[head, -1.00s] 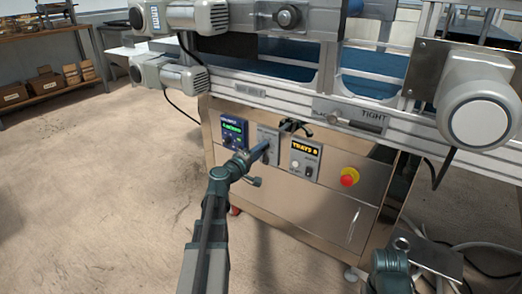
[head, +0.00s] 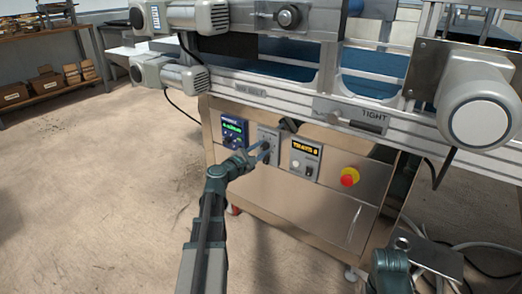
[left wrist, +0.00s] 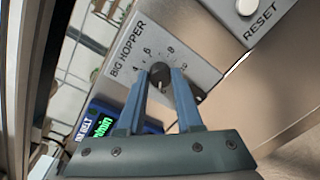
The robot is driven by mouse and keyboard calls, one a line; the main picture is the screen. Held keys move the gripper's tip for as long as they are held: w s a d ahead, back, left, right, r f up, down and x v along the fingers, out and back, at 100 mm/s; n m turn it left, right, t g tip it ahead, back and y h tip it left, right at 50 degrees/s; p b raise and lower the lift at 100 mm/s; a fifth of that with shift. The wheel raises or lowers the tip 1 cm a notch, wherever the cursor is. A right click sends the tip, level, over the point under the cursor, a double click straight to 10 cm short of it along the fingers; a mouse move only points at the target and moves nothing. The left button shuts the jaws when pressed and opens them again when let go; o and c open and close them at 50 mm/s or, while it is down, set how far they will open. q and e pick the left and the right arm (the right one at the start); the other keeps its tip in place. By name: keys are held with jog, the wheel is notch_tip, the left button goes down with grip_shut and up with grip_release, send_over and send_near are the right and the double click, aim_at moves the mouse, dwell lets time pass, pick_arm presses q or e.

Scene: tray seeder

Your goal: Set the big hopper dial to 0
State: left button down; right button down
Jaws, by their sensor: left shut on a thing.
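The big hopper dial (left wrist: 160,72) is a small dark round knob on a grey plate marked BIG HOPPER, with 4, 6, 8 and 10 showing around it. My left gripper (left wrist: 162,80) has its two blue fingers on either side of the knob and is shut on it. The fingers and gripper body hide the lower part of the scale. A pale mark shows on the knob, roughly between 6 and 8. In the head view the dial plate (head: 270,134) is partly covered by the left gripper (head: 260,153). My right gripper's fingers are out of view.
A display box with green text (head: 234,131) sits left of the dial plate, and a tray counter (head: 305,157) with a yellow display sits right. A red emergency button (head: 349,177) is farther right. A dark fitting (head: 290,125) sticks out above. The floor at left is clear.

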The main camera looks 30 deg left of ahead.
pick_arm(q)
jog(key=shift+n, duration=1.5)
jog(key=shift+s, duration=0.1)
jog(key=c, duration=0.6)
grip_release()
jog(key=shift+o, duration=0.2)
jog(key=s+a, duration=0.1)
jog(key=s, duration=1.2)
jog(key=shift+s+a+r, duration=0.2)
jog(key=shift+s+a, duration=0.15)
